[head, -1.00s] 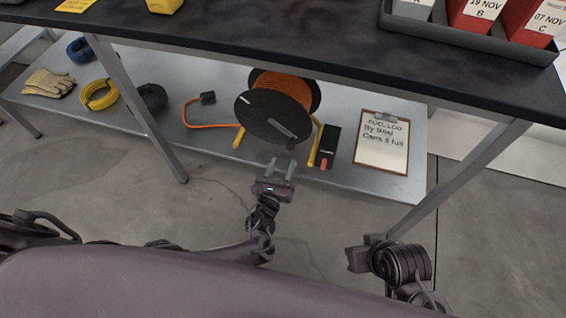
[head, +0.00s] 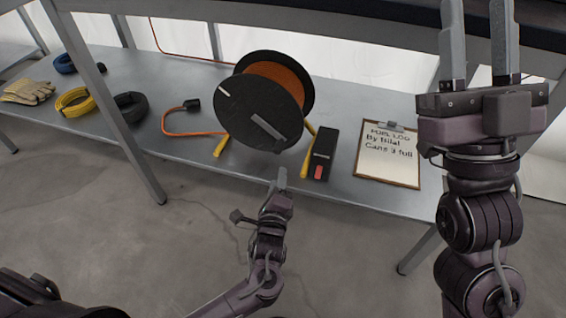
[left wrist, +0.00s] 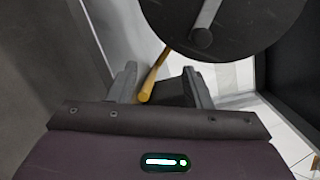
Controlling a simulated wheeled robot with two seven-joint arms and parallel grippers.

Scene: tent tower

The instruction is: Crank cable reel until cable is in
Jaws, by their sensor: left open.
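The cable reel (head: 240,105) stands on the lower shelf on yellow legs, with orange cable (head: 280,85) wound behind its black front disc. A grey crank bar (head: 268,130) crosses the disc's lower part; the left wrist view shows it too (left wrist: 207,14), with a dark round knob (left wrist: 202,38) at its end. The cable's loose end (head: 165,125) lies on the shelf left of the reel with a black plug (head: 192,104). My left gripper (head: 278,182) is open and empty, just below and in front of the reel. My right gripper (head: 480,45) is raised at the right, open and empty.
Coiled cables (head: 75,101) and gloves (head: 28,92) lie at left. A table leg (head: 108,110) and the tabletop (head: 300,18) bound the space.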

